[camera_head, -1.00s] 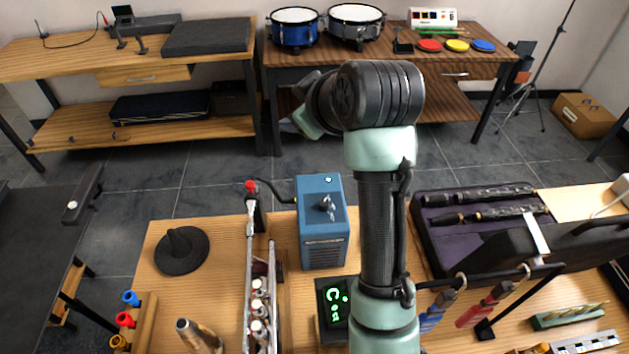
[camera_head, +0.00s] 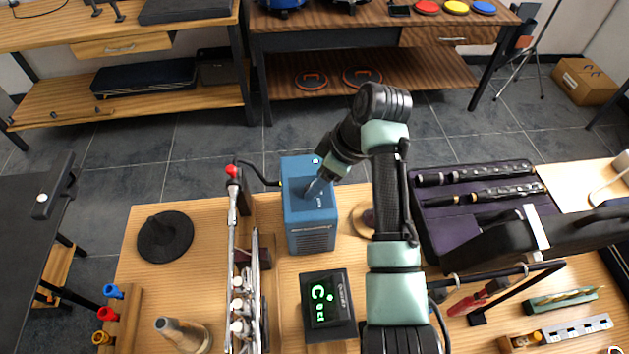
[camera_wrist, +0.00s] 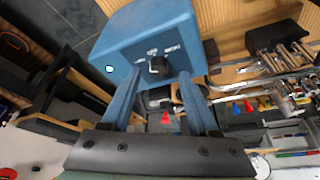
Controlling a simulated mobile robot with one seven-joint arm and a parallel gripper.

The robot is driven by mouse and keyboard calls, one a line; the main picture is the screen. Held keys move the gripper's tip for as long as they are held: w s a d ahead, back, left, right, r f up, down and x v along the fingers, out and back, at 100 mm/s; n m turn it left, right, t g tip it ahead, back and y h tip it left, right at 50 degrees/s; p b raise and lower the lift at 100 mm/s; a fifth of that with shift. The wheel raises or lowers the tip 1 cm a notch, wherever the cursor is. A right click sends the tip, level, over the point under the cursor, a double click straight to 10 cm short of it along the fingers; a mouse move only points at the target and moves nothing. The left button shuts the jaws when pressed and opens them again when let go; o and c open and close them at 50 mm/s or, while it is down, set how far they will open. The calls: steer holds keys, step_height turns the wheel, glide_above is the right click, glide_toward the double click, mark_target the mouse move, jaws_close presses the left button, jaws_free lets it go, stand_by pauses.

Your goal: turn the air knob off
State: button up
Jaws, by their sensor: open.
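A blue box (camera_head: 311,232) stands on the wooden bench in the head view, and it fills the upper middle of the wrist view (camera_wrist: 150,32). Its small dark air knob (camera_wrist: 158,65) sits on the labelled face in the wrist view. A small lit spot (camera_wrist: 109,69) shows near that face's left corner. My gripper (camera_head: 318,189) is over the box top in the head view and hides the knob there. In the wrist view my gripper (camera_wrist: 160,77) is open, with one blue finger on each side of the knob. I cannot tell whether either finger touches it.
A tuner with a lit green display (camera_head: 328,303) lies in front of the box. A purple-lined case (camera_head: 450,222) is at right. A black cone-shaped mute (camera_head: 165,236) lies at left.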

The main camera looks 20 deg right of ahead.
steer(key=shift+x, duration=1.25)
jaws_close()
